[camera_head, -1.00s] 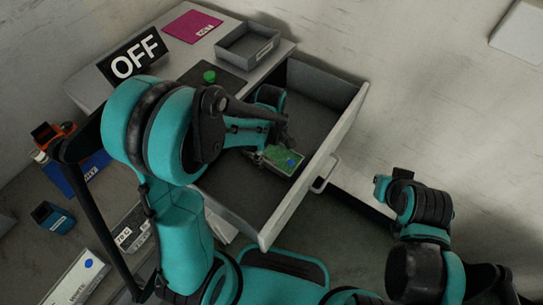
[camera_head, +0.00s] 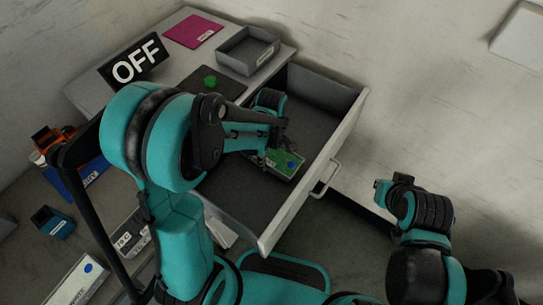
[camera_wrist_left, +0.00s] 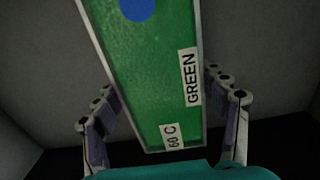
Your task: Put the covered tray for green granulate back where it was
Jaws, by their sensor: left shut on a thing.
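The covered tray for green granulate (camera_head: 285,163) has a green top with a blue dot and a pale rim. It is inside the open grey drawer (camera_head: 257,228). My left gripper (camera_head: 277,147) reaches down into the drawer and is shut on the tray's near end. In the left wrist view, the tray (camera_wrist_left: 155,75) shows the labels "GREEN" and "60 C" between the two fingers (camera_wrist_left: 162,103). Whether it touches the drawer floor I cannot tell. My right arm is at the lower right, with no gripper fingers visible.
The counter behind the drawer holds an open grey tray (camera_head: 222,50), a magenta plate (camera_head: 192,31), an "OFF" sign (camera_head: 135,62) and a dark plate with a green piece (camera_head: 210,82). The drawer walls stand close around my left gripper. The drawer's far end looks empty.

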